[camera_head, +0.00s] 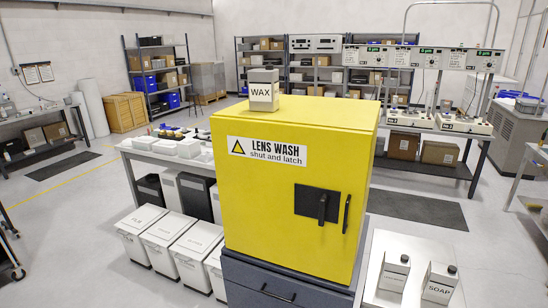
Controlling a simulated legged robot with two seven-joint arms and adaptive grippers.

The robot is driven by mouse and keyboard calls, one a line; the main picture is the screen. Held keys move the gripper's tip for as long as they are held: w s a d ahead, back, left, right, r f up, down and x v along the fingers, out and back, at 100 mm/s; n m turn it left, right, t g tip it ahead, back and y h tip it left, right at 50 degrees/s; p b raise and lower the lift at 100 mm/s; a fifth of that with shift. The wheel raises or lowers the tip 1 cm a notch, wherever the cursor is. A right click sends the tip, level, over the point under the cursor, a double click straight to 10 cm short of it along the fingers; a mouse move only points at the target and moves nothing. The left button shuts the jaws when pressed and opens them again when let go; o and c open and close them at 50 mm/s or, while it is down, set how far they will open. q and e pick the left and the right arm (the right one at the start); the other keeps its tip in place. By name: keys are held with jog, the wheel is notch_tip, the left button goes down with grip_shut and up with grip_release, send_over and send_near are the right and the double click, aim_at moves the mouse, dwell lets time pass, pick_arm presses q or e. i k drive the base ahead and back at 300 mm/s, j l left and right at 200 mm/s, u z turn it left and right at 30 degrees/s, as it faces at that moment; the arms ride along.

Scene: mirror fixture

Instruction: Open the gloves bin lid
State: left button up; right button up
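Several white bins with flat lids stand in a row on the floor at the lower left. The leftmost bin (140,219), the second bin (170,229) and the third bin (197,239) have small lettering on their lids. The lettering is too small to read, so I cannot tell which is the gloves bin. These three lids look shut. A further bin (214,262) is partly hidden behind the yellow cabinet. Neither of my grippers is in view.
The yellow cabinet (280,190) stands close in the middle, its door shut, with a black handle (347,214). A WAX box (264,90) sits on top. A white bench (165,158) stands behind the bins. Floor (65,240) left of the bins is clear.

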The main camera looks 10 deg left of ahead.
aim_at(198, 242)
jog(key=i+j+z, duration=0.3)
jog(key=i+j, duration=0.55)
